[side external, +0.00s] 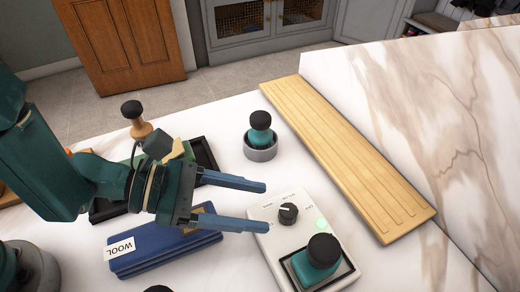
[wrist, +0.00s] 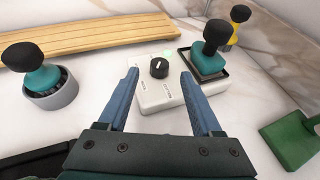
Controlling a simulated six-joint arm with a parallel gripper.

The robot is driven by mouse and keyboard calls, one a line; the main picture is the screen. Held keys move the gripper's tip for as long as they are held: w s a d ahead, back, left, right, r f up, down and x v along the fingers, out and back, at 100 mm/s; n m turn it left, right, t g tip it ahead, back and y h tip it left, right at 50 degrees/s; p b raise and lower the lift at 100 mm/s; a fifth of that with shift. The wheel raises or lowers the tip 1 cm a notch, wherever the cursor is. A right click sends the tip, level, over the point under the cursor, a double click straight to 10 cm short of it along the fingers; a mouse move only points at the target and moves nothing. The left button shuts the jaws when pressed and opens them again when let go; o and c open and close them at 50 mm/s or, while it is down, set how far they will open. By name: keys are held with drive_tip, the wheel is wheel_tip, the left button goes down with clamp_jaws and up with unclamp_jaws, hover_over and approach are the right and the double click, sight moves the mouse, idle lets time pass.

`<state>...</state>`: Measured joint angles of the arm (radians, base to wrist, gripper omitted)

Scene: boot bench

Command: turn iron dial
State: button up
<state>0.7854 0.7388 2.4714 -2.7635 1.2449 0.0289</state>
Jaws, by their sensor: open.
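The iron dial (side external: 288,213) is a small black knob with a light pointer mark, on a white control box (side external: 265,235) with printed labels around it. In the wrist view the dial (wrist: 159,67) shows between and beyond my fingertips. A green light (side external: 320,224) glows beside it. My gripper (side external: 258,207) is open and empty. Its two blue fingers point toward the dial, apart from it. In the wrist view my gripper (wrist: 159,72) has one finger on each side of the dial. A teal iron with a black knob (side external: 320,255) rests in a black-rimmed recess on the box.
A teal-handled tool (side external: 260,130) stands in a grey round holder left of a long wooden board (side external: 350,160). A blue case labelled WOOL (side external: 160,245) lies below my gripper. A black tray (side external: 206,157) is behind it. A green object (wrist: 292,138) and a yellow tool (wrist: 236,22) are at right.

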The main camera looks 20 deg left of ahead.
wheel_tip(320, 180, up, 9)
drive_tip(key=s+d+r+m+g+h, duration=0.25)
drive_tip(key=d+r+m+g, duration=0.3)
drive_tip(key=d+m, duration=0.4)
drive_tip(key=m+y, duration=1.1)
drive_tip(key=m, duration=2.2)
approach(287, 210)
drive_tip(key=d, duration=0.1)
drive_tip(key=shift+w+d+f+n+g, duration=0.1)
drive_tip(key=shift+f+n+g, duration=0.15)
drive_tip(key=shift+f, duration=1.5)
drive_tip(key=shift+x, duration=2.4)
